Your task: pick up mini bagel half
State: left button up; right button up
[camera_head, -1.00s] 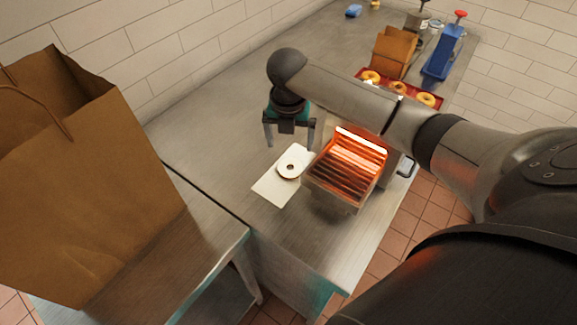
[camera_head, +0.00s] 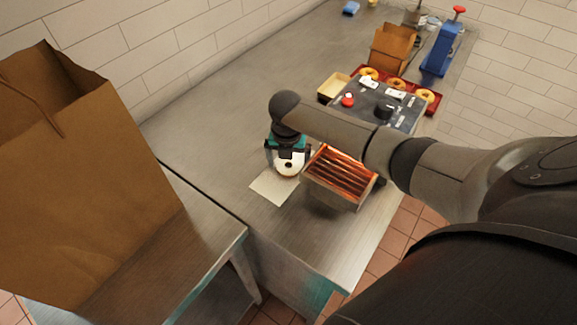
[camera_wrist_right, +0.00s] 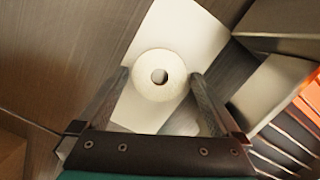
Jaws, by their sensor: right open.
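The mini bagel half (camera_head: 289,168) is a pale ring lying cut face up on a white sheet (camera_head: 270,188) on the steel counter. It also shows in the right wrist view (camera_wrist_right: 159,76), between and just ahead of the fingertips. My right gripper (camera_head: 288,172) is open and empty, pointing down over the bagel half, with one finger on each side of it. In the right wrist view the right gripper's fingers (camera_wrist_right: 160,88) are spread wider than the bagel half. I cannot tell whether they touch it. My left gripper is not in view.
A glowing toaster (camera_head: 341,177) stands close to the right of the sheet. Behind it are a dark control panel (camera_head: 383,108), a red tray (camera_head: 433,104) with bagels, and a small bin (camera_head: 333,88). A large paper bag (camera_head: 85,190) stands at left. The counter left of the gripper is clear.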

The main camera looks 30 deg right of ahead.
jog(key=c, duration=1.1)
jog(key=shift+r, duration=0.15)
notch_tip(320, 180, up, 20)
jog(key=shift+f+p, duration=0.1)
jog(key=shift+p, duration=0.95)
